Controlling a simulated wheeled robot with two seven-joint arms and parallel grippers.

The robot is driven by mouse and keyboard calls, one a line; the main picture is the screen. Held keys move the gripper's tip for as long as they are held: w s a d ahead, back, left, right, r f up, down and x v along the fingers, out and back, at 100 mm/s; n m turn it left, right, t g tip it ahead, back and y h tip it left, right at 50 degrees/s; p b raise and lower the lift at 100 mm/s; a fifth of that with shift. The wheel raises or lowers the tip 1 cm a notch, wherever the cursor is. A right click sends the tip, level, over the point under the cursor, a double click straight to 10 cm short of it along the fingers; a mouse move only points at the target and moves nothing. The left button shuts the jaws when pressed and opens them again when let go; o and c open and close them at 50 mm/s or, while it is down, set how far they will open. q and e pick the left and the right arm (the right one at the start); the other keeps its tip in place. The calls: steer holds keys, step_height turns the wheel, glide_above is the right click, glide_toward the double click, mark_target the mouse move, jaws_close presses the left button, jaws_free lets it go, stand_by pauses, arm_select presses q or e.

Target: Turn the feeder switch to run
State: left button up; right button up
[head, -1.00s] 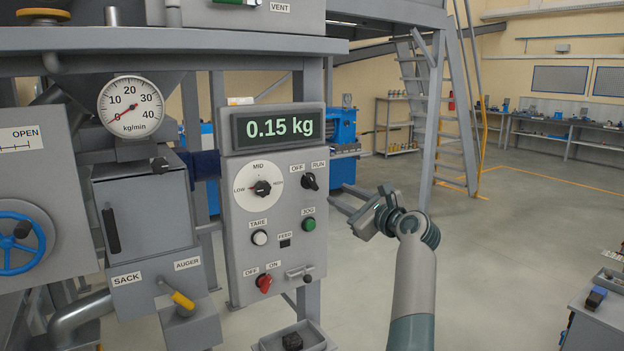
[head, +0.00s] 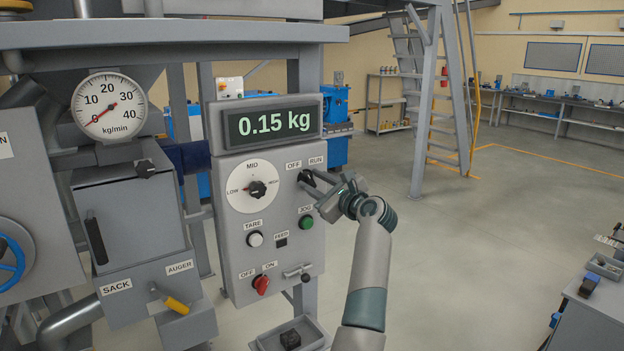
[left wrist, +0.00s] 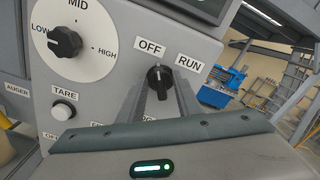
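The feeder switch is a black knob under the OFF and RUN labels on the grey control panel (head: 226,255). In the left wrist view the knob (left wrist: 159,78) shows a white mark that points up toward OFF. My left gripper (head: 314,190) is at the panel's right edge, in front of the switch, and hides part of it in the head view. In the left wrist view its two fingers (left wrist: 162,98) are apart, one on each side of the knob's lower part. I cannot tell whether they touch it. My right gripper is not in view.
Near the switch are the dial knob (head: 257,189), the green JOG button (head: 306,222), the white TARE button (head: 255,239) and the red OFF/ON switch (head: 261,284). The display (head: 273,123) reads 0.15 kg. The floor on the right is open.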

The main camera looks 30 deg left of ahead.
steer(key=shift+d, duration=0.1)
arm_select(q)
jaws_close()
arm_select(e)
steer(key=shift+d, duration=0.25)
